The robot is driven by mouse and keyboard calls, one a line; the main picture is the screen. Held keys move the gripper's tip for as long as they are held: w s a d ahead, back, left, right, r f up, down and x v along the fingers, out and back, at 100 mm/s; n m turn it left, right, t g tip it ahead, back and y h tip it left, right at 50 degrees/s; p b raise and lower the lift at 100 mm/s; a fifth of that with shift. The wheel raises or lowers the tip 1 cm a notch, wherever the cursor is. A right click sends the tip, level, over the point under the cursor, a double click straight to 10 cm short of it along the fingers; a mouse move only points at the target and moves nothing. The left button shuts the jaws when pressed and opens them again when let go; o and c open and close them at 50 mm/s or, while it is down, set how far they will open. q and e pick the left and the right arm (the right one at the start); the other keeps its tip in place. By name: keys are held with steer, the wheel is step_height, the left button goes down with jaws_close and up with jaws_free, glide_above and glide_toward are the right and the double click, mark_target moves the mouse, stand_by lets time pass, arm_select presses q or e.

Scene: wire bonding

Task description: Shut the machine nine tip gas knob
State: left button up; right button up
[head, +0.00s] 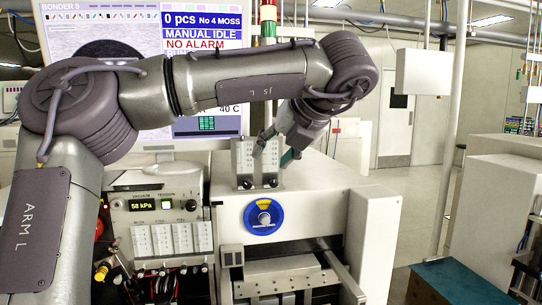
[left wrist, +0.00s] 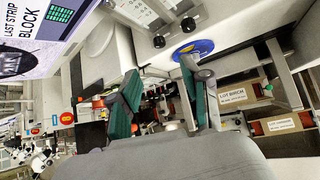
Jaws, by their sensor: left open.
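The machine is the white bonder under a screen (head: 190,70) headed "BONDER 9". A pale upright panel (head: 243,158) on top carries two black knobs, left (head: 247,184) and right (head: 274,183); which is the tip gas knob I cannot read. Both knobs show in the left wrist view, one (left wrist: 158,42) left of the other (left wrist: 188,25). A blue round dial (head: 264,217) with a yellow label is on the front below; it shows in the left wrist view (left wrist: 193,50). My left gripper (head: 277,150) is open, beside the panel's upper right; its green fingers (left wrist: 160,68) look empty. My right gripper is out of view.
A control box (head: 160,215) with a "58 kPa" display stands left of the dial, with tubes and fittings below. A stack light (head: 268,20) rises behind the panel. A teal-topped cabinet (head: 462,280) is at the lower right. Floor beyond the machine's right side is clear.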

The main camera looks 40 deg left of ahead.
mark_target(247, 184)
arm_select(q)
steer(key=s+a+r+n+h+p, duration=0.2)
steer(key=a+r+h+p, duration=0.1)
steer(key=a+r+h, duration=0.25)
steer(key=shift+h, duration=0.25)
steer(key=x, duration=0.4)
steer(key=p+x, duration=0.1)
steer(key=x, duration=0.4)
steer(key=p+x, duration=0.1)
steer(key=x, duration=0.4)
steer(key=shift+w+d, duration=0.1)
steer(key=shift+w, duration=0.35)
steer(key=shift+r, duration=0.1)
jaws_close()
